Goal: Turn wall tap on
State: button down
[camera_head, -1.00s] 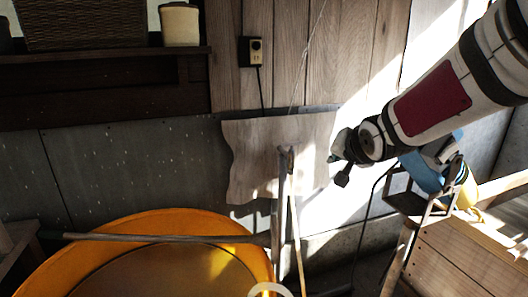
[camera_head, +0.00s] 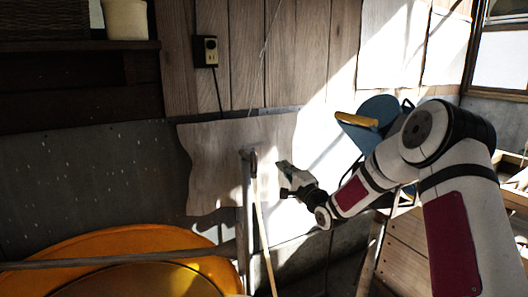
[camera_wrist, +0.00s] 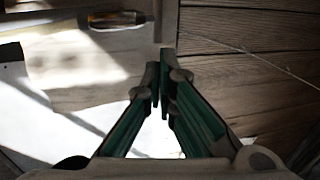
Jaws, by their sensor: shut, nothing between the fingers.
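I cannot make out a wall tap for certain. A grey upright pipe or post (camera_head: 243,215) with a dark top stands in front of a pale wavy-edged board (camera_head: 208,165) on the wall in the head view. My gripper (camera_head: 281,166) is just right of the post's top, in front of the wall, with its fingers shut and empty. The wrist view shows the fingertips (camera_wrist: 164,78) together, pointing at the wall. A dark and orange-brown elongated part (camera_wrist: 115,20) shows at the top left there; I cannot tell what it is.
An orange round tub (camera_head: 135,240) stands at lower left, with a grey bar across it. A wall outlet (camera_head: 205,50) with a cord is above the board. A blue object with a yellow edge (camera_head: 372,115) and a wooden crate (camera_head: 400,245) are on the right.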

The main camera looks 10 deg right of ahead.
aim_at(261, 144)
jog(key=b+x, duration=0.1)
jog(key=x, duration=1.2)
jog(key=shift+w+a+r, duration=0.15)
jog(key=shift+w, duration=0.2)
jog(key=shift+d, duration=0.2)
